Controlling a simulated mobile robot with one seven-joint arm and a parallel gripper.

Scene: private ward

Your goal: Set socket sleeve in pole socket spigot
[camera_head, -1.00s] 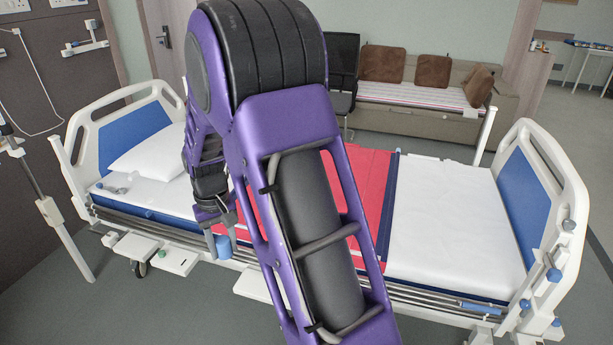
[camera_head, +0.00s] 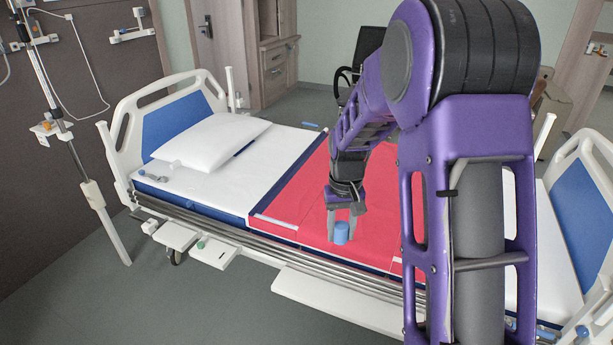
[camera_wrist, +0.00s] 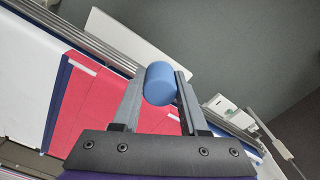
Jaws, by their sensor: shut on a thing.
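The socket sleeve, a small blue cylinder (camera_head: 342,233), is between the fingers of my gripper (camera_head: 342,214). In the wrist view the sleeve (camera_wrist: 160,83) shows at the fingertips of my gripper (camera_wrist: 158,90), which is shut on it. In the head view they appear in front of the red sheet, near the bed's near side; their height above it is unclear. I cannot pick out the pole socket spigot with certainty. Upright white posts stand at the bed's corners, one at the near head corner (camera_head: 113,163).
The bed has a red sheet (camera_head: 290,212), a pillow (camera_head: 212,140) and side rails (camera_head: 205,225). A drip pole (camera_head: 62,130) stands left of the bed. A low white panel (camera_head: 335,298) juts from the near side. Open floor (camera_head: 190,310) lies in front.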

